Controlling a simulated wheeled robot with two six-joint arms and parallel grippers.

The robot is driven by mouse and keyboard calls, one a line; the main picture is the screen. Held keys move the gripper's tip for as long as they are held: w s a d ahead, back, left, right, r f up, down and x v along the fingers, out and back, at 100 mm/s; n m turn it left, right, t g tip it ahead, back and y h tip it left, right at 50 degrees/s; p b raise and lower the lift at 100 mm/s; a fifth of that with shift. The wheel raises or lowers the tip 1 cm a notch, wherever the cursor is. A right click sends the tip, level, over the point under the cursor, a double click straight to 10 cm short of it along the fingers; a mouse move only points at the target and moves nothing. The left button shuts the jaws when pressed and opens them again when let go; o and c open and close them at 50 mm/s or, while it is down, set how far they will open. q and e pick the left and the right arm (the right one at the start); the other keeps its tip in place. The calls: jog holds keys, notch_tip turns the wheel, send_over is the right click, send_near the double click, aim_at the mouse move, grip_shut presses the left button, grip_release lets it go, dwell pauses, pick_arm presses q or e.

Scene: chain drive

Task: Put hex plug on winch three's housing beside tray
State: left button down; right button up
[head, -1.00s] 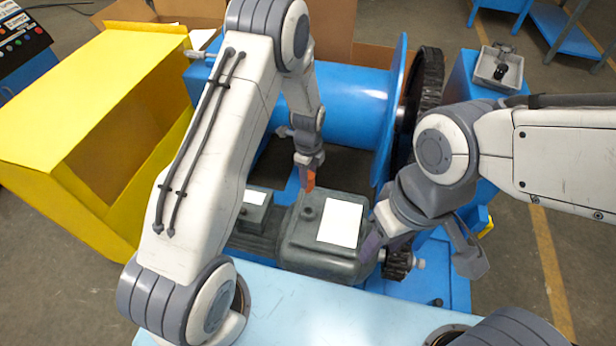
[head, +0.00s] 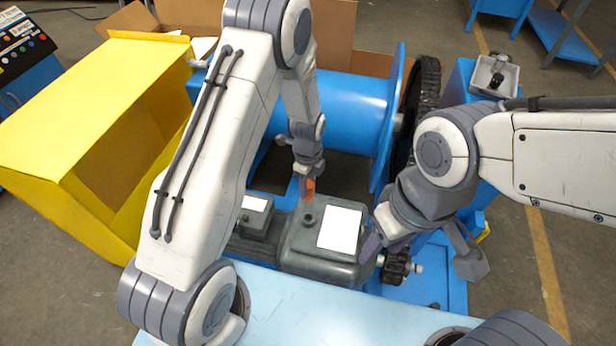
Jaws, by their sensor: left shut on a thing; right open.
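The orange hex plug (head: 309,189) is in my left gripper (head: 308,178), which is shut on it. The plug points down, at or just above a small round port (head: 309,218) on top of the grey-green housing (head: 297,250); I cannot tell whether they touch. The housing carries a white label. My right gripper (head: 421,257) is open and empty at the housing's right end, near a small dark pinion (head: 394,267). A grey tray (head: 514,78) with a dark item in it sits on a blue stand at the upper right.
A blue winch drum (head: 345,112) with a flange and dark toothed wheel (head: 424,88) stands behind the housing. A yellow guard box (head: 85,90) is at the left. A pale blue surface (head: 300,300) lies in front. My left arm hides part of the motor side.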

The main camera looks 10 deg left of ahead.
pick_arm(q)
jog(key=s+d, duration=0.3)
jog(key=s, duration=1.2)
jog(key=shift+w, duration=0.1)
dwell(0.3)
